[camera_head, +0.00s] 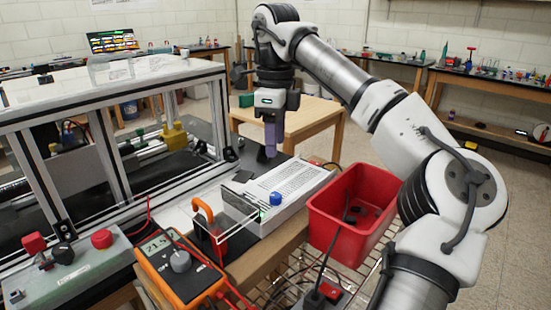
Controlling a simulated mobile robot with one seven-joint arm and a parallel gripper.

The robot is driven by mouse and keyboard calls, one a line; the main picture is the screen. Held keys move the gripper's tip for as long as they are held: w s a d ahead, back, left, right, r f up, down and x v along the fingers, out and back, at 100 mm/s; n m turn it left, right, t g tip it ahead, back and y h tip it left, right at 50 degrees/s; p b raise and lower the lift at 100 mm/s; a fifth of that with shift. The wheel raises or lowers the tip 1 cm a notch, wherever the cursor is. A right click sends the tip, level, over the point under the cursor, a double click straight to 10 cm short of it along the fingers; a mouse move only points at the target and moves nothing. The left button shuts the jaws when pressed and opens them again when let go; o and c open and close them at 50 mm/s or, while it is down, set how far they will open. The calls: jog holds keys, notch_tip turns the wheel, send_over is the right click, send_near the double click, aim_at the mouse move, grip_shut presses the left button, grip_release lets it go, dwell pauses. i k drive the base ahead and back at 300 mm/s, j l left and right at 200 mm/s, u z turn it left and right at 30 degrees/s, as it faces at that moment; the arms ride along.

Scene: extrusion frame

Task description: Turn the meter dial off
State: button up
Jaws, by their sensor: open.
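The orange and black meter (196,293) sits at the front edge of the bench, in the lower left of the head view. Its display (157,245) is lit and shows digits that look like 21.5. Its round grey dial (181,261) sits below the display; I cannot read its setting clearly. Red leads run from the meter. My gripper (270,153) points down above the bench, behind and to the right of the meter, well apart from the dial. It holds nothing that I can see, and the gap between its fingers is hard to make out.
A white box with a blue knob (275,198) and an orange-handled part (208,226) stand between my gripper and the meter. A red bin (353,215) is at the right. A control box with red buttons (72,275) is left of the meter. A framed enclosure (107,160) rises behind.

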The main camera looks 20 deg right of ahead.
aim_at(181, 262)
jog(key=k, duration=1)
